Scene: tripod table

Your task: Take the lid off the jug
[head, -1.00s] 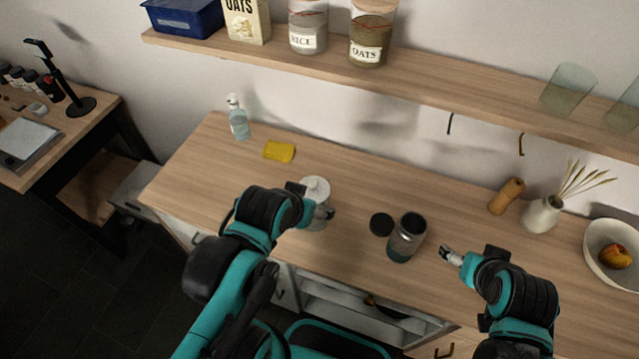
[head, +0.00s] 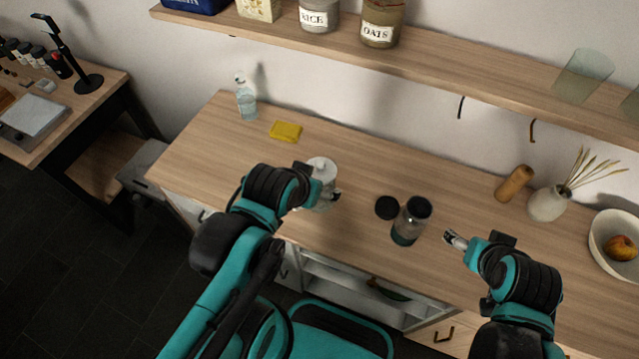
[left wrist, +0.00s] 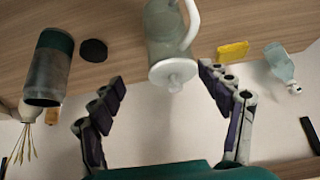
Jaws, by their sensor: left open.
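The jug (left wrist: 165,30) is clear glass with a white handle and stands on the wooden counter. Its round white lid (left wrist: 172,71) with a small knob sits on top. The lid also shows in the head view (head: 322,167), where my left arm partly covers the jug. My left gripper (left wrist: 165,88) is open, with one finger on each side of the lid in the left wrist view, apart from it and empty. My right gripper (head: 456,240) is over the counter, right of the dark jar; its fingers are too small to judge.
A yellow sponge (head: 286,131) and spray bottle (head: 246,97) are behind left. A vase (head: 549,204) and bowl (head: 613,243) stand at right. A shelf (head: 430,62) overhangs the back.

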